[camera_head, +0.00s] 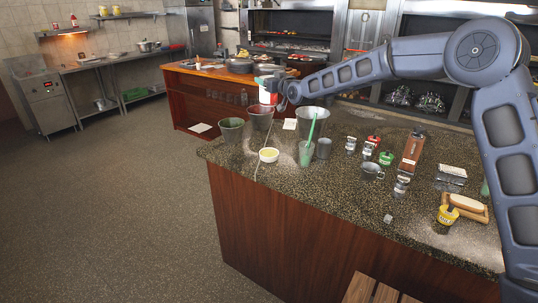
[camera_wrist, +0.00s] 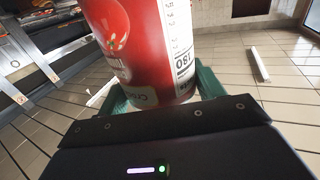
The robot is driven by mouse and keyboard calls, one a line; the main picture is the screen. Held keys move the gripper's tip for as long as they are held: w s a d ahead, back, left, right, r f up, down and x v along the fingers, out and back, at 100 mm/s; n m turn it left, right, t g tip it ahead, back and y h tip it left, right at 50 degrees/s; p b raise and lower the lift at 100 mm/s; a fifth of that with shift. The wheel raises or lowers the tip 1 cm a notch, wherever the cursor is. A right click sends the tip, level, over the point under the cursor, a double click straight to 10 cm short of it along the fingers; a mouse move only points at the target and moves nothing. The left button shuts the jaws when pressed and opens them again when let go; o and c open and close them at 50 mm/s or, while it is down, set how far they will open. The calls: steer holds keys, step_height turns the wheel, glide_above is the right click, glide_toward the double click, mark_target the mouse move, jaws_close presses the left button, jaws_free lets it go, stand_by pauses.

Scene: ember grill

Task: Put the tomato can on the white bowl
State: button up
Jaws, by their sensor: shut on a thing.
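The tomato can (camera_head: 266,96), red and white, is held up in the air over the far left part of the stone counter. It fills the upper middle of the wrist view (camera_wrist: 140,40), with its red label and white print strip showing. My gripper (camera_head: 274,84) is shut on the can; its green fingers (camera_wrist: 160,92) show on both sides of the can's lower part in the wrist view. The small white bowl (camera_head: 269,155), with something yellowish inside, stands on the counter near its left edge. It appears below the can in the head view, and I cannot see it in the wrist view.
Close around the bowl stand a grey pot (camera_head: 231,131), another pot (camera_head: 260,118), a large metal bucket (camera_head: 312,121) and a green cup (camera_head: 305,155) with a tall straw. A grey mug (camera_head: 323,148) is beside the cup. Several small cans and boxes stand farther right.

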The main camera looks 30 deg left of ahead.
step_height(320, 180, down, 23)
steer(key=shift+f, duration=0.2)
stand_by(0.7)
steer(key=shift+w+f, duration=0.1)
steer(key=o, duration=1.3)
steer(key=v, duration=1.2)
